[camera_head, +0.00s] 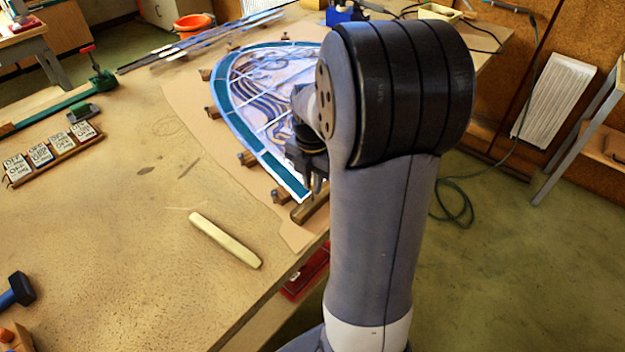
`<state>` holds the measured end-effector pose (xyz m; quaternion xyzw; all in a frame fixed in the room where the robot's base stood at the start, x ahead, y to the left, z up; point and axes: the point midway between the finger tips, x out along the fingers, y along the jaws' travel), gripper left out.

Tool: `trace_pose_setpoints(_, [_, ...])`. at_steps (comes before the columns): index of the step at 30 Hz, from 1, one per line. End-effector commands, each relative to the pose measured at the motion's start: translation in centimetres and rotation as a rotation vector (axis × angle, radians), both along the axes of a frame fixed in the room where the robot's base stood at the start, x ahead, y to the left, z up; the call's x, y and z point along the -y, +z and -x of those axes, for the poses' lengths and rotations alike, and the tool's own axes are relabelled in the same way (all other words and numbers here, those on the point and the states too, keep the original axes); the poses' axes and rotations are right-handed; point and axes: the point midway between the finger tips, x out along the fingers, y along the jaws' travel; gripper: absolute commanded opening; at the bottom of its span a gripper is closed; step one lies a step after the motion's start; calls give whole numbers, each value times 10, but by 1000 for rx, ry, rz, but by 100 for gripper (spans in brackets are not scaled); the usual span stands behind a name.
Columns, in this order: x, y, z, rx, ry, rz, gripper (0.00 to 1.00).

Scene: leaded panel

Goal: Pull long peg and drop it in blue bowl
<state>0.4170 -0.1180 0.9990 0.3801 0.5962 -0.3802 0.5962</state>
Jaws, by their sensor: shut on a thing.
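My gripper (314,172) is low over the near right end of the leaded panel (228,98), partly hidden by my own arm. It is shut on a small, thin peg-like thing, mostly hidden between the fingers; its length cannot be told. Just below it lies a wooden block (312,207) by the panel's near tip. Other small wooden blocks with pegs stand along the panel's left edge, one at the lower left (247,158). No blue bowl can be made out; a blue object (340,13) stands at the table's far side, its shape partly hidden.
A pale wooden bar (225,240) lies on the bare table (150,270) left of my arm. A rack of labelled tiles (52,152) and a green clamp-like tool (98,80) are at the left. An orange bucket (193,24) is beyond. The table's near edge is close to my arm.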

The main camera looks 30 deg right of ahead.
Motion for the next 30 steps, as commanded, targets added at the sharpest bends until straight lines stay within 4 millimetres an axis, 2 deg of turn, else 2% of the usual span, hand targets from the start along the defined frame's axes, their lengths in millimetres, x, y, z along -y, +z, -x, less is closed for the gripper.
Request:
trace_pose_setpoints(11, [0,3,0,0,0,0,0])
trace_pose_setpoints(30, [0,51,0,1,0,0,0])
